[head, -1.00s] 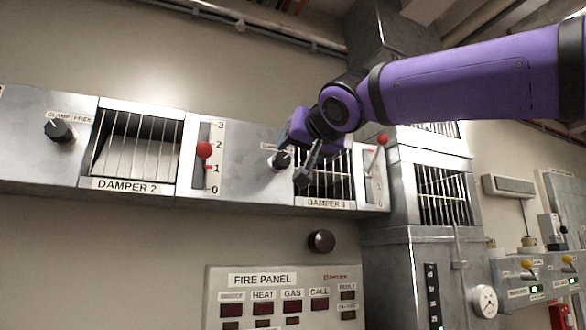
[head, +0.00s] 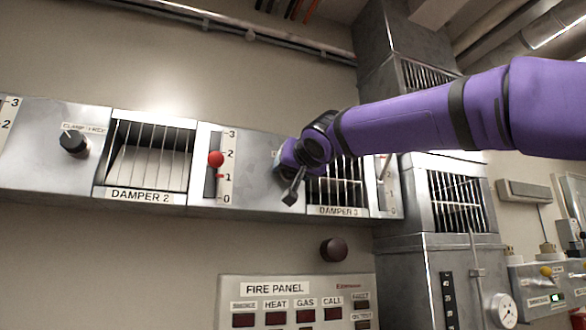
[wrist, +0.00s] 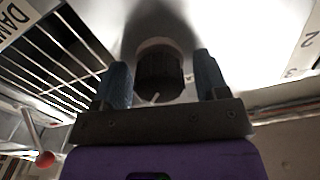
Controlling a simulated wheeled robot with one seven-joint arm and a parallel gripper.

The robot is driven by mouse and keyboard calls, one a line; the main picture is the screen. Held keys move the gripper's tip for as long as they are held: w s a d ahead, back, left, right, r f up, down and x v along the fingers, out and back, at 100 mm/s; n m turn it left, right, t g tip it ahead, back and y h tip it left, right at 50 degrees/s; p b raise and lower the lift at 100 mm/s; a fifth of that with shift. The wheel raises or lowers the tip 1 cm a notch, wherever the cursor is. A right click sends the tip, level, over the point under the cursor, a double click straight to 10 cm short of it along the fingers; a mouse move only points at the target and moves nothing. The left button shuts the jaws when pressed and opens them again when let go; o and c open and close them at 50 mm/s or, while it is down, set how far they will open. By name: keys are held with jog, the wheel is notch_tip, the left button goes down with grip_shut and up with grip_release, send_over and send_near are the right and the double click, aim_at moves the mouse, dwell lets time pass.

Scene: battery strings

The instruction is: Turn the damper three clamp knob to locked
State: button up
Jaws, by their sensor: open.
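The damper three clamp knob (wrist: 160,74) is a dark ribbed round knob with a light pointer line, on the metal panel. In the wrist view it sits between the two fingers of my open gripper (wrist: 163,84), with a gap visible on each side. In the head view my gripper (head: 291,188) is at the panel just left of the damper 3 grille (head: 337,190) and hides the knob and most of its label. I cannot read the locked mark.
Left of the gripper is the damper 2 lever with a red ball (head: 215,159) on a numbered scale. The damper 2 clamp knob (head: 74,143) is further left. The fire panel (head: 297,290) and a dark round button (head: 333,250) are below.

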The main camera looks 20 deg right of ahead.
jog(key=c, duration=0.9)
jog(key=shift+n, duration=0.3)
jog(key=n, duration=0.3)
jog(key=shift+n, duration=0.4)
jog(key=n, duration=0.4)
jog(key=shift+a+n, duration=0.1)
jog(key=shift+n, duration=0.2)
jog(key=n, duration=0.8)
jog(key=shift+f+n, duration=0.1)
jog(key=shift+n, duration=0.5)
